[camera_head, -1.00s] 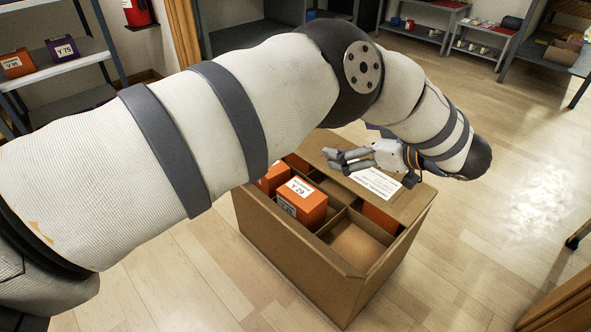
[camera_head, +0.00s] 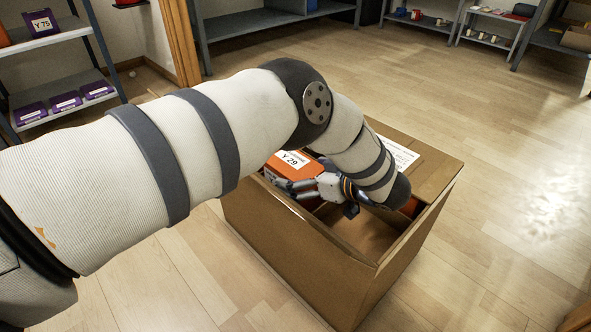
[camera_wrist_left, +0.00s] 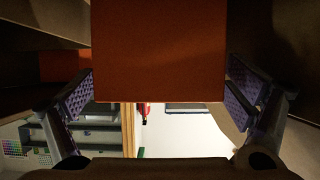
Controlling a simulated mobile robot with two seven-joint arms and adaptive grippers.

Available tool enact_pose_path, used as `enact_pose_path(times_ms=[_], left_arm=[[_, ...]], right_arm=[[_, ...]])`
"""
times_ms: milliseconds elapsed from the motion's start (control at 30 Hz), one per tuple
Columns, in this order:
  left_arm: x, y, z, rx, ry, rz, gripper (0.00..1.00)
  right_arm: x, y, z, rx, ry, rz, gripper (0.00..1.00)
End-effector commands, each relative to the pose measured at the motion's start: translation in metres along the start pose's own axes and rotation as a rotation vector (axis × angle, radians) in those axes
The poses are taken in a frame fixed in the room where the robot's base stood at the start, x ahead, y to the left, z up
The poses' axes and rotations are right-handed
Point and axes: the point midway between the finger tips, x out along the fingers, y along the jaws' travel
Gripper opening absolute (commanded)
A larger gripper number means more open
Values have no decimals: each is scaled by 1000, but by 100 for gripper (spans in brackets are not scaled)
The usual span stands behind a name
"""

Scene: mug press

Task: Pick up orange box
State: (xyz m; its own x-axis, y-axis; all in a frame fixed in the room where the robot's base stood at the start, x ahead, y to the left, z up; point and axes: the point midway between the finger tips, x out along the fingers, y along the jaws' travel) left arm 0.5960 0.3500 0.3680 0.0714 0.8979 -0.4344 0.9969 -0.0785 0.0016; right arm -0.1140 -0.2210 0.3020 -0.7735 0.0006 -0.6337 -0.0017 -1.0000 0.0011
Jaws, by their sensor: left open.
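An orange box (camera_head: 291,163) with a white "Y 29" label sits in a compartment of the brown cardboard carton (camera_head: 300,254). My left gripper (camera_head: 303,188) reaches into the carton at the near side of this box. In the left wrist view the orange box (camera_wrist_left: 158,52) fills the upper middle, between the two spread fingers of the left gripper (camera_wrist_left: 160,98). Gaps show between the box and both fingers. The gripper is open. Part of the box is hidden by my arm in the head view. My right gripper is not in view.
The carton has upright dividers and an empty compartment (camera_head: 370,232) at its near right. Another orange box (camera_head: 409,207) shows partly beside my wrist. Shelves with purple boxes (camera_head: 66,101) stand at the left. The wooden floor to the right is clear.

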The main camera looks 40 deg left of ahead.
Motion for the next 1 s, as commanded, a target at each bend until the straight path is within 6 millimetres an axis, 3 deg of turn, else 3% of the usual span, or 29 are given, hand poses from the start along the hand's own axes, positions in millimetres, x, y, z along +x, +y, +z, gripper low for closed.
enact_pose_path(times_ms=[100, 300, 500, 567, 1000], left_arm=[[22, 0, 3, 1, 0, -3, 96], [23, 0, 1, 0, 0, -1, 94], [22, 0, 1, 1, 0, -1, 48], [22, 0, 1, 1, -1, -1, 38], [21, 0, -2, 1, -1, -1, 37]], right_arm=[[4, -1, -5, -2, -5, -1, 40], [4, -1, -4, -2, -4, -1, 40], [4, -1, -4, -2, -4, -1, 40], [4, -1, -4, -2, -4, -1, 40], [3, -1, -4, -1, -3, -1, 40]])
